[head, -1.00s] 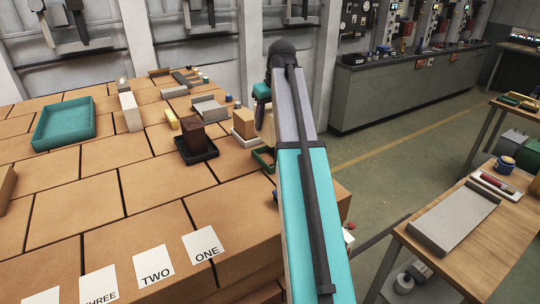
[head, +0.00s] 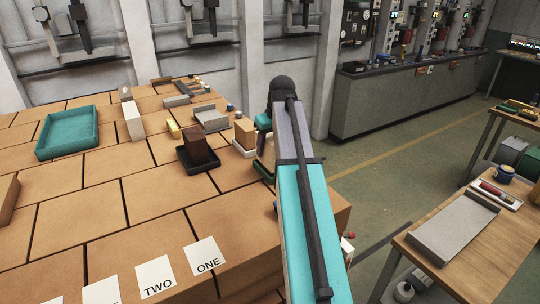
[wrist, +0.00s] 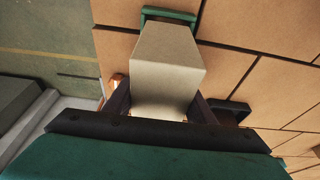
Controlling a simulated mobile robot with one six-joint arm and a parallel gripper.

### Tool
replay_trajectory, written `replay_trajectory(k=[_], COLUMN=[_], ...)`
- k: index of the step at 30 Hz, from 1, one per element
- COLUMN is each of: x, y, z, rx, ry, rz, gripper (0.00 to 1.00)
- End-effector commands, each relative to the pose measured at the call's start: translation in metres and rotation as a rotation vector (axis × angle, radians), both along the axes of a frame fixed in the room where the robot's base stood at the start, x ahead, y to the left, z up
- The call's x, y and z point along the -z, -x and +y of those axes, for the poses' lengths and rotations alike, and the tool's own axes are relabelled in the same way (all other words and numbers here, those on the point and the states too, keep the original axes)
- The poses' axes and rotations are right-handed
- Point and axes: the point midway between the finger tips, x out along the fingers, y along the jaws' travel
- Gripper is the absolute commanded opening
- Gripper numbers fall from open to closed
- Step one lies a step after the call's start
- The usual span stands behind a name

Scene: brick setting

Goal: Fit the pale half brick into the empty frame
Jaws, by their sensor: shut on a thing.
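The pale half brick (wrist: 168,72) is held between the two dark fingers of my gripper (wrist: 163,104) in the wrist view. In the head view a pale sliver of it (head: 267,149) shows beside my arm, above the green frame (head: 264,169), which my arm partly hides. In the wrist view the rim of the green frame (wrist: 168,14) shows just past the brick's far end. The brick covers the rest of the frame, so I cannot tell whether they touch. My gripper is mostly hidden in the head view.
A dark frame (head: 211,164) holds a brown brick (head: 195,143) to the left. A white frame (head: 240,152) holds a tan brick (head: 245,132) close by. A teal tray (head: 68,148) lies farther left. Number cards (head: 206,255) lie at the front. The bench's right edge is close.

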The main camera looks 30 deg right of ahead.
Motion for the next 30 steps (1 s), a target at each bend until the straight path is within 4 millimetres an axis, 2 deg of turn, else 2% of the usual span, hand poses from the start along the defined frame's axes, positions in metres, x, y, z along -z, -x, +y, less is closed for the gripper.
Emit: replay_trajectory(k=[5, 16, 30], x=[0.005, 0.033, 0.039], y=[0.001, 0.001, 0.000], z=[0.000, 0.000, 0.000], rx=[0.000, 0.000, 0.000], ry=[0.000, 0.000, 0.000], rz=[0.000, -0.001, -0.001], gripper=[0.08, 0.08, 0.08])
